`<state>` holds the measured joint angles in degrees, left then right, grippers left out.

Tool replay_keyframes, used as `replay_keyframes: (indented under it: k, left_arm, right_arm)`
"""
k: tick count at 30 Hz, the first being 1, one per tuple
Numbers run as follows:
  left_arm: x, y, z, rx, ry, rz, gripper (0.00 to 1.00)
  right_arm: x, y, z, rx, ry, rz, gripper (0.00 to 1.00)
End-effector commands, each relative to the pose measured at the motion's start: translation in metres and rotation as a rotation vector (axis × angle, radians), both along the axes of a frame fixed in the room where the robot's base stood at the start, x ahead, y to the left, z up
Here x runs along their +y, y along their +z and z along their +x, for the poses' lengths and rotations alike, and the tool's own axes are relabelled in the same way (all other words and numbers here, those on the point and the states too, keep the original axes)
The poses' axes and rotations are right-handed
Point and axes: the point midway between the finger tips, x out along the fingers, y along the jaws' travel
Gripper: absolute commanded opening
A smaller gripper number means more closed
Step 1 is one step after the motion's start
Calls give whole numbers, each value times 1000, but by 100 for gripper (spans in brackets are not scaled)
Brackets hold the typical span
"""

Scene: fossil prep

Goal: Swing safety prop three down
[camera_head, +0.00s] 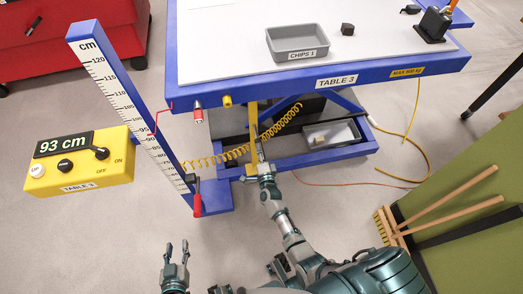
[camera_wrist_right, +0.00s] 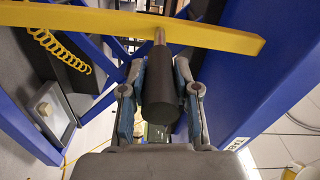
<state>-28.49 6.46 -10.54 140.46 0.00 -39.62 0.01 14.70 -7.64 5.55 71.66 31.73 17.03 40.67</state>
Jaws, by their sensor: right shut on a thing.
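The safety prop is a yellow bar (camera_head: 252,118) below the front edge of table 3 (camera_head: 272,90). In the head view it runs about upright in the picture from the table edge down to the blue base frame. In the right wrist view the yellow bar (camera_wrist_right: 225,38) crosses the top, and a dark cylindrical handle (camera_wrist_right: 160,88) sticks out from it. My right gripper (camera_wrist_right: 160,100) is shut around this handle; in the head view my right gripper (camera_head: 262,160) is at the lower part of the bar. My left gripper (camera_head: 176,250) is open and empty above the floor.
A blue height scale (camera_head: 118,85) stands left of the table, beside a yellow control box (camera_head: 82,162) reading 93 cm. A red-handled lever (camera_head: 197,198) is low on the frame. A coiled yellow hose (camera_head: 280,122) hangs behind the prop.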

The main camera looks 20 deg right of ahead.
Motion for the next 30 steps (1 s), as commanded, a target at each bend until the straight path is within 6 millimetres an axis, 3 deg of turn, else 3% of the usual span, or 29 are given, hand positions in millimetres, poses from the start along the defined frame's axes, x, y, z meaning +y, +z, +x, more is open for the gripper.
replay_keyframes:
  k: [8,9,12,23,30]
  left_arm:
    - [0,0,0,0,0,0,40]
    - [0,0,0,0,0,0,40]
    - [0,0,0,0,0,-1,40]
    - [0,0,-2,0,-1,0,40]
    - [0,0,-1,-1,-1,-1,40]
  right_arm:
    - [7,-3,1,8,13,8,0]
    - [7,-3,1,8,13,8,33]
    - [6,-3,0,6,11,8,56]
    - [5,-1,-5,3,6,4,56]
    - [16,-3,-46,5,7,4,56]
